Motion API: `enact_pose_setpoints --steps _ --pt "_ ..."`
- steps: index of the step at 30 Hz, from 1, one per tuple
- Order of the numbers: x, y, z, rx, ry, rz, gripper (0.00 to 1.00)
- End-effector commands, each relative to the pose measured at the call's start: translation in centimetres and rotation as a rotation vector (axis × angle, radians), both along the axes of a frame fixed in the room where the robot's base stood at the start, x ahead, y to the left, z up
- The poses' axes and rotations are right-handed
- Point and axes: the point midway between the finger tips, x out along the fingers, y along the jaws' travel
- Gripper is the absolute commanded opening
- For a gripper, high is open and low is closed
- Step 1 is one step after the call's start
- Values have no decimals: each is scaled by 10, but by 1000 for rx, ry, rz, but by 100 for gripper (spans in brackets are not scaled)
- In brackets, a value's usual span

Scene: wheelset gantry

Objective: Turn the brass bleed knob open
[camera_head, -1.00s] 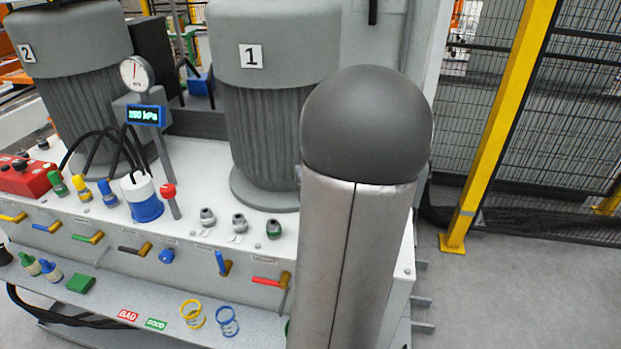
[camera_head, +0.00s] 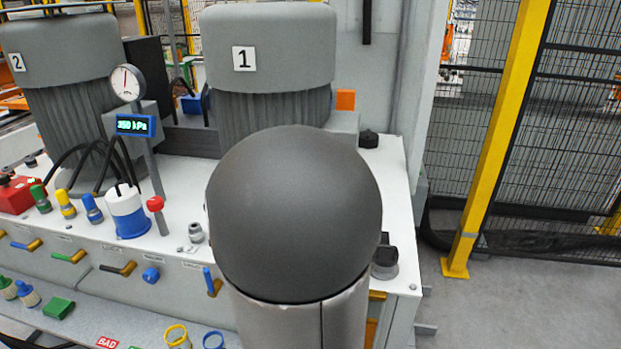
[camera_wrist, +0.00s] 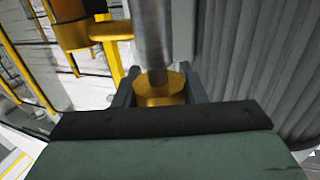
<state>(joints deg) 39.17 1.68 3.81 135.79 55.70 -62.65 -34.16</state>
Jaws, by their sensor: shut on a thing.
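In the wrist view the brass knob (camera_wrist: 162,88) sits between the two dark fingers of my gripper (camera_wrist: 160,92), which is shut on it. A grey metal cylinder (camera_wrist: 151,35) rises right above the knob, and a ribbed grey housing is close on the right. In the head view my arm's large grey joint hides the gripper and the knob. How far the knob is turned cannot be told.
The motor marked 1 (camera_head: 270,60) stands behind my arm. A gauge (camera_head: 127,83) and a blue display (camera_head: 136,125) reading about 350 kPa stand left. Coloured levers and plugs line the bench front. A yellow post (camera_head: 497,140) and mesh fence stand right.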

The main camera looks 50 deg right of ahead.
Motion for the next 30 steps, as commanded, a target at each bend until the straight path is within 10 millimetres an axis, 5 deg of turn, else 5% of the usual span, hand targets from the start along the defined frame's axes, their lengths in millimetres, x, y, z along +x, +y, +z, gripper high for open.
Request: enact_pose_setpoints --steps 12,30 --pt "-2 0 2 -2 -1 -206 15" --pt "-4 -1 2 -4 -4 -242 15"
